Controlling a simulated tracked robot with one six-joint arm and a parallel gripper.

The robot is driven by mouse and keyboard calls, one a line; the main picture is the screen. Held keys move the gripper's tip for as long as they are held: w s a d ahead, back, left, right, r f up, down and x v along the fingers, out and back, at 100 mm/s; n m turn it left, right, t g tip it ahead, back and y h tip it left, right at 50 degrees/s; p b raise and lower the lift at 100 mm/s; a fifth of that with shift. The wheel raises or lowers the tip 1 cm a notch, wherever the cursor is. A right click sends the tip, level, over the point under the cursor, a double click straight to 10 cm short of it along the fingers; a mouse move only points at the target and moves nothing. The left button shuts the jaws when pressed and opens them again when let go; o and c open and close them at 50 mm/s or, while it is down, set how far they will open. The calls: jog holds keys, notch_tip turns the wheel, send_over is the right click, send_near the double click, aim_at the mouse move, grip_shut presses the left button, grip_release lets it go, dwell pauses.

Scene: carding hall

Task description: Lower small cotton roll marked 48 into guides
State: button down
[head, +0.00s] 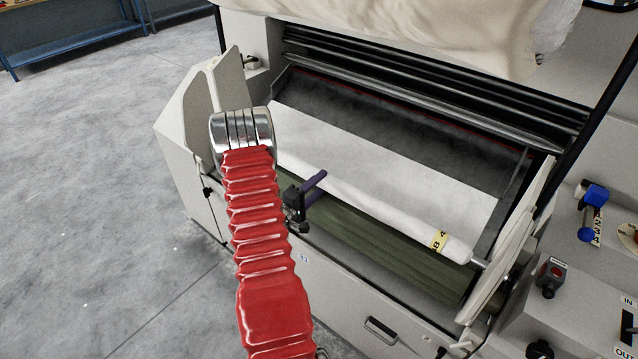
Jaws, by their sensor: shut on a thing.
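The small cotton roll (405,223) is a long white cylinder lying across the machine's front, with a yellow label near its right end that appears to read 48. A metal spindle end shows at its right, close to the pale right side plate (522,225). The left guide plates (212,85) stand upright; my arm hides the roll's left end. My gripper (318,180), black with purple fingers, is at the roll's front side, left of its middle, and is shut on it. Whether the spindle ends sit in the guides cannot be told.
A dark green ribbed roller (400,245) runs below the roll. A white sheet (400,165) lies behind it, before dark rollers (430,85). A large cotton mass (410,30) hangs above. Controls (551,277) stand at right. Grey floor (90,170) at left is clear.

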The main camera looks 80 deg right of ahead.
jog(key=shift+f, duration=0.2)
jog(key=c, duration=0.9)
grip_release()
jog(key=shift+a+f, duration=0.1)
jog(key=shift+f, duration=0.05)
jog(key=shift+f, duration=0.15)
jog(key=c, duration=0.4)
jog(key=o, duration=0.4)
jog(key=shift+a, duration=0.1)
jog(key=shift+c, duration=0.2)
jog(key=shift+v, duration=1.35)
jog(key=o, duration=0.7)
jog(key=shift+v, duration=1.6)
jog(key=shift+r+v, duration=0.2)
jog(key=shift+v, duration=1.2)
jog(key=shift+n, duration=0.3)
